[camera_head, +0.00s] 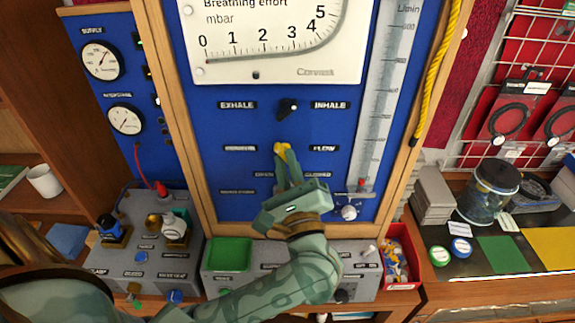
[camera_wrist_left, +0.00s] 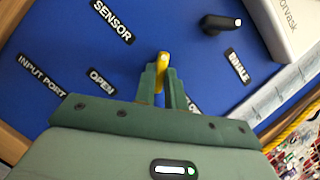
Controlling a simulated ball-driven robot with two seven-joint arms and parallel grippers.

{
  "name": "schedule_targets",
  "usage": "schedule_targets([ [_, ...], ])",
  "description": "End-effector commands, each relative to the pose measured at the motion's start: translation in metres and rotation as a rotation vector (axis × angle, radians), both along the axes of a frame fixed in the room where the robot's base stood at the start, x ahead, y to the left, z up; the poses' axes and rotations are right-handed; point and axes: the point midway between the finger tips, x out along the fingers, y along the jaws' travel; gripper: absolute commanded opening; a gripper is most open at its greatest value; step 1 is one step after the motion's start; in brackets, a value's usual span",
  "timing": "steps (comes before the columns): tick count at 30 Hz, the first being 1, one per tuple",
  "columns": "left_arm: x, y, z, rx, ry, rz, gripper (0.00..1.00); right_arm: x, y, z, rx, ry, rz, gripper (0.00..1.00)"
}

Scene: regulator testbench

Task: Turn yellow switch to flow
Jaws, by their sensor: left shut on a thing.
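The yellow switch (camera_head: 283,148) is on the blue panel, between a label at its left and the FLOW label (camera_head: 323,149) at its right. My left gripper (camera_head: 286,160) is at the switch, its fingers shut on it. In the left wrist view the yellow switch (camera_wrist_left: 162,62) shows between the green fingertips (camera_wrist_left: 161,77). Its tip sticks out past them. Most of the switch body is hidden by the fingers, so its exact setting is hard to tell. My right gripper is not in view.
A black knob (camera_head: 288,106) sits above, between the EXHALE and INHALE labels. A lower knob (camera_head: 348,212) is right of my gripper. A grey box with a green tray (camera_head: 229,254) and a red bin (camera_head: 403,284) stand below the panel.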

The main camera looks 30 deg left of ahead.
Motion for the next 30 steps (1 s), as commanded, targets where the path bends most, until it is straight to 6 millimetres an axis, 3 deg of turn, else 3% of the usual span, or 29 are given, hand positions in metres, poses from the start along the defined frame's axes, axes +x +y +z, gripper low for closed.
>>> schedule_targets([
  [14, -0.002, 0.004, 0.001, 0.377, 0.230, 0.001, 0.00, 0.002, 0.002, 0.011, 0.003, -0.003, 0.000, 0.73],
  [30, -0.005, 0.008, 0.005, 0.815, 0.499, 0.001, 0.00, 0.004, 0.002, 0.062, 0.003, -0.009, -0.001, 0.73],
])
